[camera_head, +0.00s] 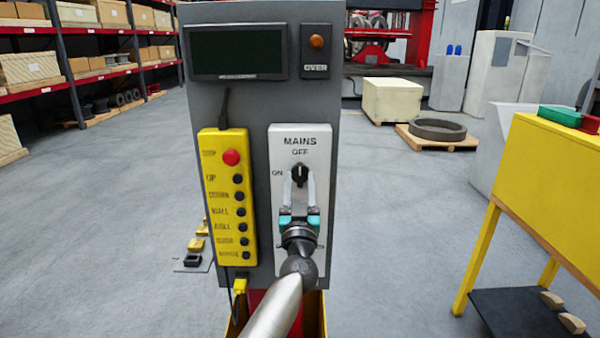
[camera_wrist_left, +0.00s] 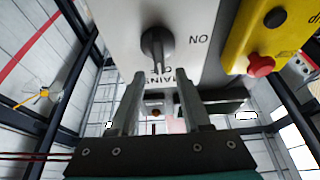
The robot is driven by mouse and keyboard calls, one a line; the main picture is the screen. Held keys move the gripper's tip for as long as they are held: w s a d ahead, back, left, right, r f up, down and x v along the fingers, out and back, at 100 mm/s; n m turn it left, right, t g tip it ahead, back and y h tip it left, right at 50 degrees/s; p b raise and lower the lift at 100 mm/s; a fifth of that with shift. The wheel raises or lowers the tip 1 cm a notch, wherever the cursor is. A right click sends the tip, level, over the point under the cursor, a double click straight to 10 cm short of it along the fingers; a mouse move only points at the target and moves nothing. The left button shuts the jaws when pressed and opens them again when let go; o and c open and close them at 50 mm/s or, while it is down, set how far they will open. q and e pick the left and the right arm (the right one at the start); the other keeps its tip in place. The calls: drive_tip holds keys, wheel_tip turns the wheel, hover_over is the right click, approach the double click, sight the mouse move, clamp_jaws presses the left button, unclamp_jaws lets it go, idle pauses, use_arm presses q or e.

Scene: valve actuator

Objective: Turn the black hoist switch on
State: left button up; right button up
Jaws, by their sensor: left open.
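The black hoist switch (camera_head: 300,174) is a rotary knob on the white MAINS plate (camera_head: 299,240), and its handle points up at the OFF mark. ON is printed to its left. My left gripper (camera_head: 299,180) is open, with its two fingers pointing up at the knob, one to each side in the head view. In the left wrist view, which is upside down, the knob (camera_wrist_left: 157,48) shows beyond the open fingertips of the gripper (camera_wrist_left: 160,74). Nothing is between the fingers there, and I cannot tell any contact. My right gripper is not in view.
A yellow button box (camera_head: 228,200) with a red stop button (camera_head: 231,157) is left of the plate on the grey panel. A dark display (camera_head: 237,52) is above. A yellow table (camera_head: 555,180) stands at the right. Open floor lies on both sides.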

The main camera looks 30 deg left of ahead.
sight(300, 170)
use_arm(q)
drive_tip(key=shift+x, duration=1.7)
clamp_jaws()
